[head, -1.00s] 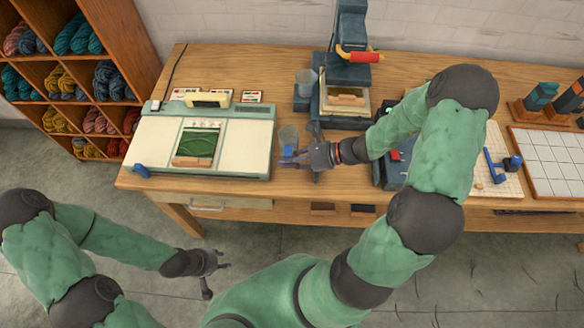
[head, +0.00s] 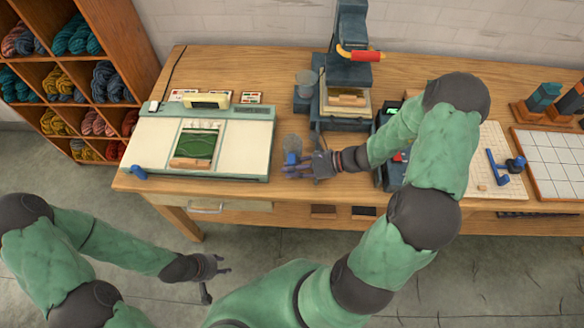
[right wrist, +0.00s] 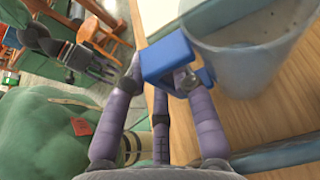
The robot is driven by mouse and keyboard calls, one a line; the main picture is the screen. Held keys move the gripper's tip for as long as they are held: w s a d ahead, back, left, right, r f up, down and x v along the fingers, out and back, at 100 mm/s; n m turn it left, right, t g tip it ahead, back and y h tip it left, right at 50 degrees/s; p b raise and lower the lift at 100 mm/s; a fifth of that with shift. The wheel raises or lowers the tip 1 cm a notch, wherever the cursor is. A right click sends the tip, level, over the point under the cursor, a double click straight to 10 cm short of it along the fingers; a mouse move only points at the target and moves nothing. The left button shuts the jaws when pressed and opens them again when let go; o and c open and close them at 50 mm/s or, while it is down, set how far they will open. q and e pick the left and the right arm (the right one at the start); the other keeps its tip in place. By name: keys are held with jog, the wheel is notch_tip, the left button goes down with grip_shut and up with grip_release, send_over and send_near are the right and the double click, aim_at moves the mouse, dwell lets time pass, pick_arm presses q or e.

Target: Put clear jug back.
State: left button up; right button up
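The clear jug (head: 292,145) with a blue handle is at the front of the wooden bench, just right of the cream machine. My right gripper (head: 294,167) is at its near side. In the right wrist view the jug (right wrist: 250,50) fills the upper right, and its blue handle (right wrist: 165,58) sits between the fingers (right wrist: 160,80), which appear closed on it. I cannot tell whether the jug's base touches the bench. My left gripper (head: 222,267) hangs in front of the bench, empty, with its fingers apart.
A cream and green machine (head: 147,145) stands left of the jug. A dark press (head: 345,72) with a red handle is behind, with another clear cup (head: 305,83) at its side. A gridded board (head: 550,155) lies right. Yarn shelves (head: 75,95) stand at left.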

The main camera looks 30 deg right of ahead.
dwell(0.3)
jog(key=shift+r, duration=0.25)
jog(key=p+v, duration=0.3)
jog(key=v, duration=0.9)
jog(key=shift+d+f, duration=0.1)
